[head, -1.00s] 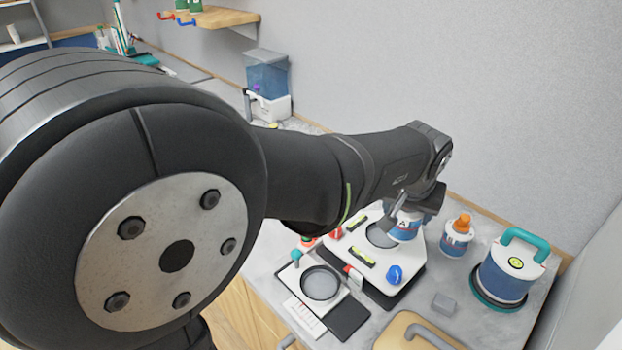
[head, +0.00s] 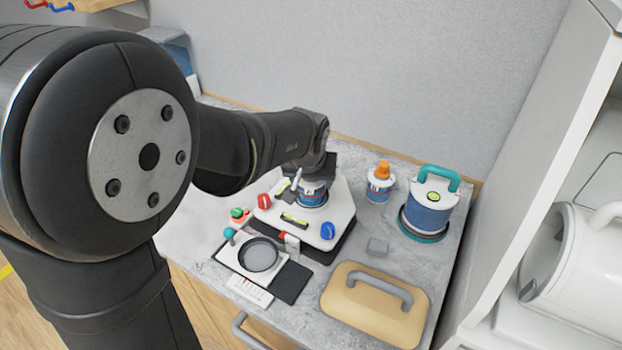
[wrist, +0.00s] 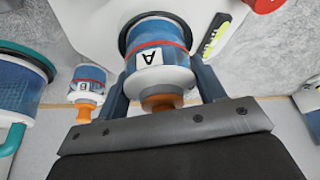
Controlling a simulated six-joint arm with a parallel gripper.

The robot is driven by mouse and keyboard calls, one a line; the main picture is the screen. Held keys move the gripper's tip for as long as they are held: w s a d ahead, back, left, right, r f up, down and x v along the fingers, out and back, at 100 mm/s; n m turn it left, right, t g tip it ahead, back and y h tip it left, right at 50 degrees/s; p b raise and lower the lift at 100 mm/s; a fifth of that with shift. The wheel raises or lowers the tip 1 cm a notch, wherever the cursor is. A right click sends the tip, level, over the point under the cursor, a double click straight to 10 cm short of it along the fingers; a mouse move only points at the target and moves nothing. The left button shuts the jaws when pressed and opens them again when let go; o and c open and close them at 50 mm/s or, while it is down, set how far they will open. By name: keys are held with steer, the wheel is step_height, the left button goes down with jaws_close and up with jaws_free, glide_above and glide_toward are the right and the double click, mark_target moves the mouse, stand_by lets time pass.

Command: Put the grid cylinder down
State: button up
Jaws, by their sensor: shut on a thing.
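The grid cylinder, as I take it, is the blue and white canister (head: 313,194) with a red band. It shows an "A" label in the wrist view (wrist: 158,58) and has an orange top. My gripper (head: 316,176) is shut on it, with one finger on each side in the wrist view (wrist: 160,86). The canister looks upright at the dark-ringed round recess of the white platform (head: 336,211). Its lower end is within the ring's outline; I cannot tell whether it touches the bottom.
A second canister with an orange top (head: 380,184) stands right of the platform. A larger teal-handled canister (head: 429,210) stands farther right. A blue knob (head: 328,231), a red knob (head: 264,201) and levels sit on the platform.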

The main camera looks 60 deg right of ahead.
steer(key=shift+f, duration=0.25)
steer(key=o, duration=1.2)
steer(key=v, duration=1.2)
steer(key=shift+r, duration=0.3)
steer(key=x, duration=1.2)
steer(key=shift+f, duration=0.35)
steer(key=shift+r, duration=0.35)
